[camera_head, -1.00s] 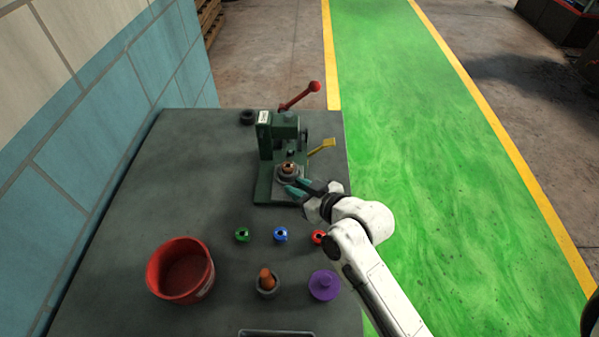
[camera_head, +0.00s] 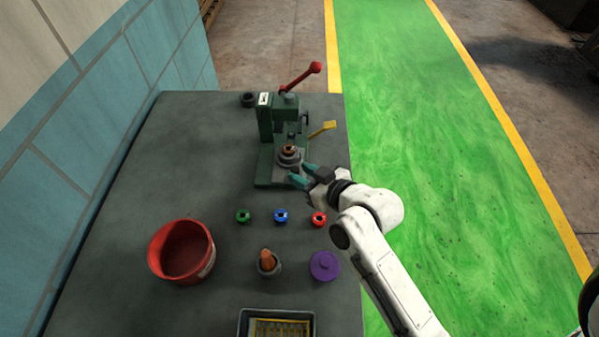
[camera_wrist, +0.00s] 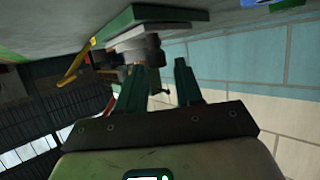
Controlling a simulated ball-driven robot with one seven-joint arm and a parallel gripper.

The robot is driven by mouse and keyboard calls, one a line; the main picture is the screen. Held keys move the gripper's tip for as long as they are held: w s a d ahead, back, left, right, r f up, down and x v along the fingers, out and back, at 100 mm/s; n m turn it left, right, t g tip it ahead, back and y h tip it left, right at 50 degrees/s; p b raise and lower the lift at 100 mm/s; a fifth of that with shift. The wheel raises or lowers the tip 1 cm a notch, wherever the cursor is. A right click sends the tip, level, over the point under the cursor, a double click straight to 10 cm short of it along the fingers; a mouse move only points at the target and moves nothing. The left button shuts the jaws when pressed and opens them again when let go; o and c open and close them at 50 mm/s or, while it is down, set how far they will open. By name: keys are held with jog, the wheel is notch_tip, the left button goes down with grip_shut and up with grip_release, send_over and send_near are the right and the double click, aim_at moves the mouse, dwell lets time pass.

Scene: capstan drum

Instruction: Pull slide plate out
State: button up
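The green press (camera_head: 279,135) with a red-knobbed lever (camera_head: 303,76) stands on the far part of the table. Its grey slide plate (camera_head: 284,171) lies on the green base and carries a round grey holder (camera_head: 289,158) with a copper-coloured piece in it. My gripper (camera_head: 304,175) is open, its teal fingers apart, just right of and near the plate's front. In the wrist view the press appears tilted beyond the two spread fingers (camera_wrist: 158,85), with the pale plate (camera_wrist: 140,36) above the fingertips. I see nothing held between the fingers.
A yellow handle (camera_head: 322,129) sticks out at the press's right. Green, blue (camera_head: 281,216) and red rings lie in front. A red bucket (camera_head: 182,251), a holder with an orange-brown piece (camera_head: 268,262), a purple lidded part (camera_head: 324,266) and a tray (camera_head: 244,325) are nearer.

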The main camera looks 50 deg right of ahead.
jog(key=b+v, duration=0.1)
jog(key=v, duration=0.8)
dwell(0.4)
